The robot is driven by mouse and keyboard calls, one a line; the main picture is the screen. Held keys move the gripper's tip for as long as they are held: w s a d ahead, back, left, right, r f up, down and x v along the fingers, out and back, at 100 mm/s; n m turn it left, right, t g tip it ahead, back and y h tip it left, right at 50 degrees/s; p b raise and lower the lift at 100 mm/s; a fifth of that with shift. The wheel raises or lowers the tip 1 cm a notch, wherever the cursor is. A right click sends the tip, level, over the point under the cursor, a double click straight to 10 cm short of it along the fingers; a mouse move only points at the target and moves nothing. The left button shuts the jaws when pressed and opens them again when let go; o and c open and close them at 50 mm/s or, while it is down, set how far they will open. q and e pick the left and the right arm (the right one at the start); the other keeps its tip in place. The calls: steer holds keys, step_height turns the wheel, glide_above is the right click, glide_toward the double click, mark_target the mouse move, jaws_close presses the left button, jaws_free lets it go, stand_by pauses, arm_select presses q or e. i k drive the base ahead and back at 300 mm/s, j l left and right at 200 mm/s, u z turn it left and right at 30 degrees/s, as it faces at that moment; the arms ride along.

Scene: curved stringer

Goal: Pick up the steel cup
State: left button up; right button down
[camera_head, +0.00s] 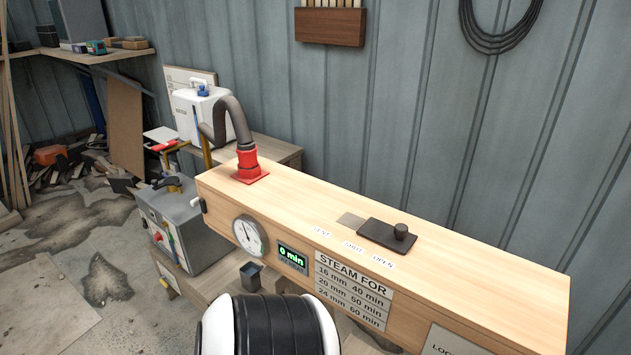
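I see nothing that is clearly a steel cup. A small dark grey, square-edged piece (251,276) shows below the gauge, in front of the long wooden box; I cannot tell what it is. Neither of my grippers is in view. A large white and black rounded part at the bottom centre looks like my own arm, and it hides what lies behind it.
The long wooden steam box (480,262) crosses the right side, with a red hose fitting (248,166), a gauge (250,236) and a dark sliding plate (384,236). A grey machine (190,232) stands left. Floor at lower left is mostly open.

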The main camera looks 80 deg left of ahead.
mark_target(252, 277)
steer(key=u, duration=2.9)
